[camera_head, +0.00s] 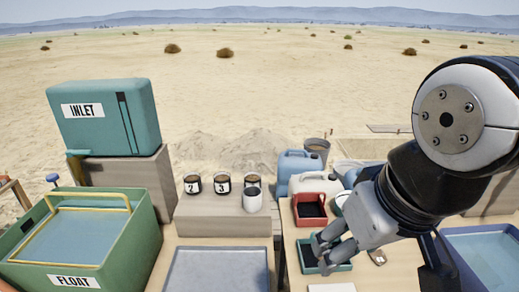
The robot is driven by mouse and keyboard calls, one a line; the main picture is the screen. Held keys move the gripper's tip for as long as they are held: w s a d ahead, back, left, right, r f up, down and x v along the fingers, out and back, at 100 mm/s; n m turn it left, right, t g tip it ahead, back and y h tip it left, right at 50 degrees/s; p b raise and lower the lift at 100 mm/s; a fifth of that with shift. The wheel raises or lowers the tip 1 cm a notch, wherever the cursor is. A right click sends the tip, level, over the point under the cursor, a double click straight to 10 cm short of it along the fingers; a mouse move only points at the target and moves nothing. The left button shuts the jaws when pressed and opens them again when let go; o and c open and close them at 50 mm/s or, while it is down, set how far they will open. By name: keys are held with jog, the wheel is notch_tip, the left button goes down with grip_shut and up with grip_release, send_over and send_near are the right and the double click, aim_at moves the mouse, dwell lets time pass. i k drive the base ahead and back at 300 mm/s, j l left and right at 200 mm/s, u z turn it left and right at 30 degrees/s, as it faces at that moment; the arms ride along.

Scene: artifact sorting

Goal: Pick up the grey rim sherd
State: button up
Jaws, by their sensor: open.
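My gripper (320,256) is open, with its fingers pointing down and left over a small dark tray with a green rim (345,267) on the right-hand table. I cannot make out a grey rim sherd for certain. The fingers cover much of the tray's inside. A small pale grey piece with a dark mark (377,258) lies on the table just right of the tray, apart from the fingers. It is too small to tell what it is.
A red-rimmed tray (318,196) stands behind the gripper, with blue (296,167) and white jugs beyond. A blue-rimmed bin (490,250) is at right. At left are numbered cups (222,185), a shallow grey basin (218,270) and the green FLOAT tank (130,245).

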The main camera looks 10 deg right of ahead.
aim_at(378, 258)
jog(key=z, duration=0.95)
